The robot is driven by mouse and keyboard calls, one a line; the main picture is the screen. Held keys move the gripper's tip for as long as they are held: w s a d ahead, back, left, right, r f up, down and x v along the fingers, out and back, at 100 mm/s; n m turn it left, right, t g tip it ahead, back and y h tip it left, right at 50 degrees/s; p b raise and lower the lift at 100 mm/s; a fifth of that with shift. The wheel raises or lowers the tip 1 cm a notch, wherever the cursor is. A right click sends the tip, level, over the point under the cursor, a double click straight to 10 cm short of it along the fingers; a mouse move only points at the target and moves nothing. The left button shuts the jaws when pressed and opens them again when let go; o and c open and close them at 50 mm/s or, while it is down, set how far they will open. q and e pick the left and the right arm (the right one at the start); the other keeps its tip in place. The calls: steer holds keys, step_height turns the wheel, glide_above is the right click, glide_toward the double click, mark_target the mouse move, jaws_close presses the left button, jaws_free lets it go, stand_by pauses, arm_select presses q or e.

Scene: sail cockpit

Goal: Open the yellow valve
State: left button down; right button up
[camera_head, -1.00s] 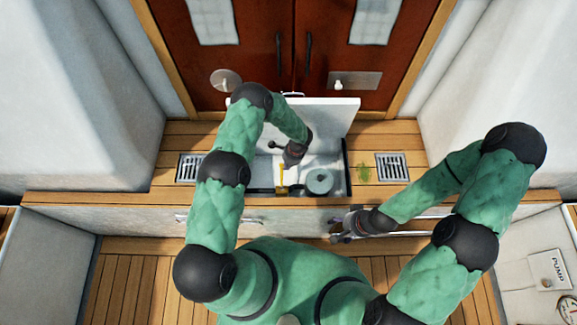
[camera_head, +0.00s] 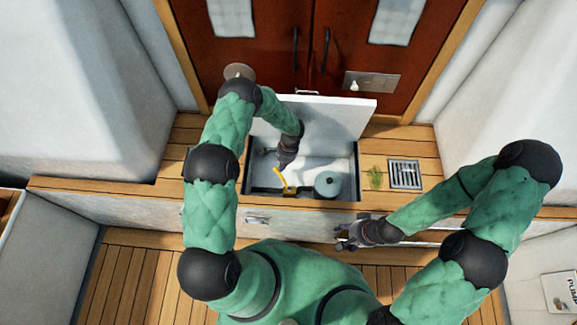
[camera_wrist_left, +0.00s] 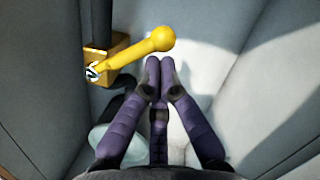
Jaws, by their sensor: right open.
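The yellow valve lever (camera_head: 282,180) is inside the open locker in the bench, slanting up to the left. In the left wrist view the lever (camera_wrist_left: 140,53) runs from a yellow block (camera_wrist_left: 104,58) on a dark pipe to a rounded knob. My left gripper (camera_head: 284,162) reaches into the locker, close to the lever. In the wrist view its fingertips (camera_wrist_left: 160,64) meet just below the knob with nothing between them; whether they touch it is unclear. My right gripper (camera_head: 344,240) is open at the bench front, away from the valve.
The raised white lid (camera_head: 340,118) stands behind the locker opening. A grey-green round object (camera_head: 328,184) sits right of the valve inside. A drain grate (camera_head: 405,174) and a small green patch (camera_head: 376,178) are on the wooden bench to the right.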

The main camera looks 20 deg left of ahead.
arm_select(q)
steer(key=s+a+n, duration=0.1)
steer(key=n, duration=0.1)
steer(key=s+a+n+h, duration=0.1)
steer(key=n, duration=0.1)
steer(key=shift+s+n, duration=0.15)
steer(key=shift+n, duration=0.25)
steer(key=shift+s+a+n+h, duration=0.25)
steer(key=shift+s+n, duration=0.5)
steer(key=shift+n, duration=0.25)
steer(key=shift+s+a+n+h, duration=0.2)
steer(key=shift+s+n, duration=0.5)
steer(key=shift+n, duration=0.3)
steer(key=shift+s+a+n+h, duration=0.15)
steer(key=shift+s+a+n, duration=0.1)
steer(key=shift+s+n, duration=0.65)
steer(key=shift+w, duration=0.15)
steer(key=s+d+v, duration=0.1)
steer(key=s+v, duration=0.1)
steer(key=v, duration=0.9)
glide_above(276, 171)
steer(key=s+a, duration=0.2)
steer(key=shift+w+a+r, duration=0.1)
steer(key=shift+w+r, duration=0.05)
steer(key=shift+r, duration=0.3)
